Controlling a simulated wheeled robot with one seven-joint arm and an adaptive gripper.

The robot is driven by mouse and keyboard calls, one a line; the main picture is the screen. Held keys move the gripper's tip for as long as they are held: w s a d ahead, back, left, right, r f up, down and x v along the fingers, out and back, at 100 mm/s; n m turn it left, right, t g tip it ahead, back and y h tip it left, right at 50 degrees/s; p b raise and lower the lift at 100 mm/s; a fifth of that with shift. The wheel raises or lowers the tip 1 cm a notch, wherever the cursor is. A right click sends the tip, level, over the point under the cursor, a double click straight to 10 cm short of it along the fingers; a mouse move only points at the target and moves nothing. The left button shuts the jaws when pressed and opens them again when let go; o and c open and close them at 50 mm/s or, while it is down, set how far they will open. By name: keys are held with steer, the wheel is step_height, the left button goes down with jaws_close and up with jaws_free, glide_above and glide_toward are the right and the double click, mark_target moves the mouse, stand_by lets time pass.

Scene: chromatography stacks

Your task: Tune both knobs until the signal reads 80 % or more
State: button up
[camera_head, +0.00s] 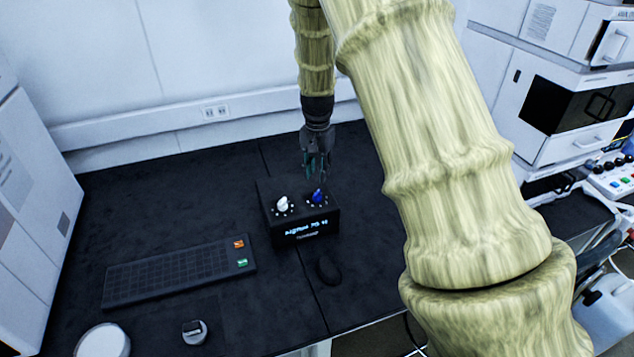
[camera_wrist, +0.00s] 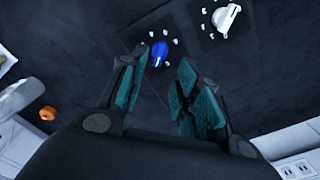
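A black tuner box (camera_head: 305,230) stands on the dark bench, with a white knob (camera_head: 282,204) on the left of its top and a blue knob (camera_head: 318,197) on the right. Its lit front display (camera_head: 306,229) seems to read a signal in the seventies of percent, but the digits are blurred. My gripper (camera_head: 317,172) is just above and behind the blue knob. In the wrist view my gripper (camera_wrist: 160,92) is open, its teal fingers apart and empty. The blue knob (camera_wrist: 159,53) lies just beyond the fingertips, and the white knob (camera_wrist: 227,17) is to its upper right.
A dark keyboard (camera_head: 178,272) with orange and green keys lies left of the box. A black mouse (camera_head: 329,269) is in front of it. A small round device (camera_head: 194,332) and a white disc (camera_head: 103,341) lie near the front edge. White instruments (camera_head: 570,95) stand at right.

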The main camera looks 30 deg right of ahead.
step_height(320, 180, up, 5)
steer(key=shift+f, duration=0.15)
stand_by(0.6)
